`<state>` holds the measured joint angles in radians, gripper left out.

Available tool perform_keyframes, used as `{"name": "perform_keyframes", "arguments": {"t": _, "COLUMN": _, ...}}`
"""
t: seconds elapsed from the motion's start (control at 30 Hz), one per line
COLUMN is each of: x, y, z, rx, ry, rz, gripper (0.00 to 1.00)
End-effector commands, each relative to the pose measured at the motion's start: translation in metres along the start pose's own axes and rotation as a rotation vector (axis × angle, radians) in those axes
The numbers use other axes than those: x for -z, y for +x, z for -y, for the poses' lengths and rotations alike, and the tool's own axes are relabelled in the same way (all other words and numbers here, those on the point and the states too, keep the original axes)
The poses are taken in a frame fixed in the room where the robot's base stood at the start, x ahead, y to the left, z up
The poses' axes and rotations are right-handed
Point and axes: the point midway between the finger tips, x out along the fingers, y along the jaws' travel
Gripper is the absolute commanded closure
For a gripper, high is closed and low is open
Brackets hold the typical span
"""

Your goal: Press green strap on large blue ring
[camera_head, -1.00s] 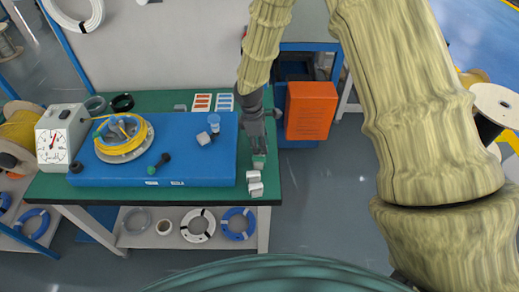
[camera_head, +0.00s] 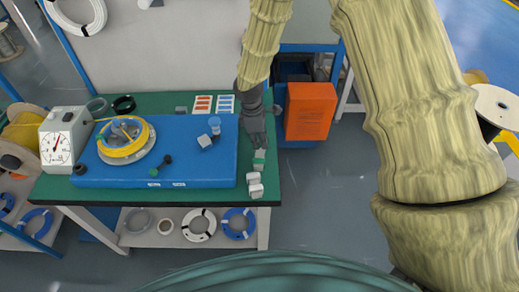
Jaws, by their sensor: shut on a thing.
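My gripper (camera_head: 258,146) is dark and points down over the right end of the green-topped table (camera_head: 265,110). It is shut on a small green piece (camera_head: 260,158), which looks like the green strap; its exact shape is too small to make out. A large blue ring (camera_head: 238,236) lies on the shelf under the table, below and left of my gripper and apart from it. Another blue ring (camera_head: 34,222) shows on the shelf at the far left.
Small grey blocks (camera_head: 256,190) sit on the table's front right corner, just below my gripper. A blue platform (camera_head: 200,175) with a yellow coil (camera_head: 132,150) fills the table's middle. A dial gauge (camera_head: 58,148) stands left. An orange box (camera_head: 310,110) is right of the table.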

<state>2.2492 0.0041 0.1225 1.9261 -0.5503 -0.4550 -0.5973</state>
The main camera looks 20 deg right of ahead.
Motion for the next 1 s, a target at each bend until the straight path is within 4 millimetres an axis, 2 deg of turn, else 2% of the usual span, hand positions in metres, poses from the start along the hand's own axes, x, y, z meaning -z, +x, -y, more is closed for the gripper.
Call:
{"name": "perform_keyframes", "arguments": {"t": 0.73, "x": -0.007, "y": -0.048, "z": 0.0, "rx": 0.0, "ry": 0.0, "rz": 0.0, "gripper": 0.98}}
{"name": "perform_keyframes", "arguments": {"t": 1.0, "x": -0.008, "y": -0.051, "z": 0.0, "rx": 0.0, "ry": 0.0, "rz": 0.0, "gripper": 0.98}}
